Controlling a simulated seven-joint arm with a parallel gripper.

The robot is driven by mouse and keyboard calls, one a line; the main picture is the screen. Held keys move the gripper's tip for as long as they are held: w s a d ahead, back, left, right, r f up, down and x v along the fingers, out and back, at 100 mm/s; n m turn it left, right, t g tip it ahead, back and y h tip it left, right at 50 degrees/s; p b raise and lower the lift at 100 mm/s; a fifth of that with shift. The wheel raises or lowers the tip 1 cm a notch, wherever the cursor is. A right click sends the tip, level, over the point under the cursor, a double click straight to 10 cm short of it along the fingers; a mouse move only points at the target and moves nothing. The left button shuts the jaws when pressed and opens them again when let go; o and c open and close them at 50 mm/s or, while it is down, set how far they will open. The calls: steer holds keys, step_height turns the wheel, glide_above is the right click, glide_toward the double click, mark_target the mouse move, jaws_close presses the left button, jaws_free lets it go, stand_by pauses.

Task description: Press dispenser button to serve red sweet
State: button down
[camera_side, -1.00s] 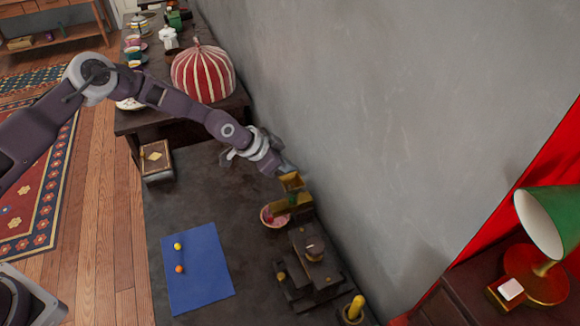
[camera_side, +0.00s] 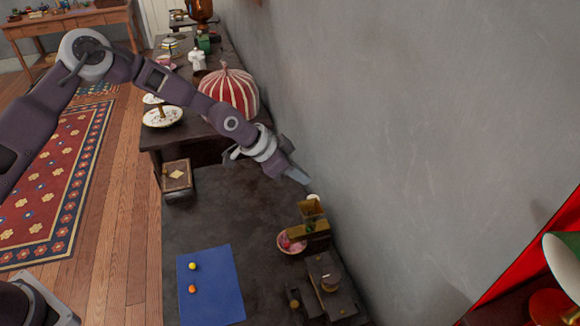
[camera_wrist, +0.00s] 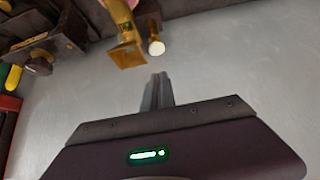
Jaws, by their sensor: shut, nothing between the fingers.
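The dispenser (camera_side: 309,225) is a brass-coloured device with a square funnel-like top, standing by the wall. A pale round end (camera_side: 313,197), which may be its button, shows beside the top. In the wrist view the brass part (camera_wrist: 128,52) and the white round end (camera_wrist: 156,47) lie just beyond my fingertips. A pink bowl (camera_side: 283,238) with reddish contents sits at the dispenser's left side; single sweets cannot be told apart. My gripper (camera_side: 305,180) is shut and empty, just above the pale end, with a small gap. It also shows in the wrist view (camera_wrist: 158,77).
A blue mat (camera_side: 217,300) holds a yellow ball (camera_side: 192,266) and an orange ball (camera_side: 192,289). A dark stepped wooden device (camera_side: 325,285) stands near the dispenser. The grey wall (camera_side: 430,130) is close on the right. A small box (camera_side: 176,174) lies at the table's left edge.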

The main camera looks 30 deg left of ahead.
steer(key=v, duration=0.4)
steer(key=shift+s+a+r, duration=0.15)
steer(key=shift+a+r, duration=0.05)
steer(key=shift+r, duration=0.15)
stand_by(0.8)
steer(key=s+a+r+n+y, duration=0.25)
steer(key=s+a+r, duration=0.35)
steer(key=s+r, duration=0.3)
steer(key=s+a+r+n+y, duration=0.1)
steer(key=s+a+r+y, duration=0.35)
steer(key=s+r, duration=0.45)
steer(key=s+a+n, duration=0.1)
steer(key=s+n, duration=0.1)
steer(key=s, duration=0.8)
steer(key=s+a+r+n+h, duration=0.1)
steer(key=s+a+n, duration=0.1)
steer(key=s, duration=0.8)
steer(key=shift+r+n+h, duration=0.3)
steer(key=shift+r+n, duration=0.05)
steer(key=shift+n, duration=0.4)
steer(key=shift+s+a, duration=0.1)
steer(key=shift+a, duration=0.1)
